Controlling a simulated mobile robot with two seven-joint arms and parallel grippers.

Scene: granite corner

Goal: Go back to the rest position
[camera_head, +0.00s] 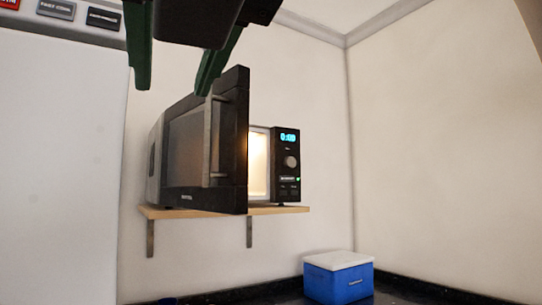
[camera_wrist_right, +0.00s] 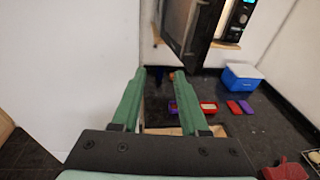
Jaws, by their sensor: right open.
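My right gripper (camera_head: 174,82) hangs in from the top of the head view, its two green fingers spread apart with nothing between them. The right wrist view also shows it (camera_wrist_right: 159,74), open and empty. In the head view it is up and to the left, over the upper part of a microwave (camera_head: 152,165) in the picture. The microwave door (camera_head: 231,150) stands open and its inside is lit. The same door shows at the top of the right wrist view (camera_wrist_right: 190,22), apart from the fingers. My left gripper is in neither view.
The microwave sits on a wooden wall shelf (camera_head: 180,213). A blue cooler with a white lid (camera_head: 340,281) stands on the dark counter in the corner. Red and purple containers (camera_wrist_right: 208,107) lie on the dark surface below. A white upright panel (camera_head: 62,170) is at left.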

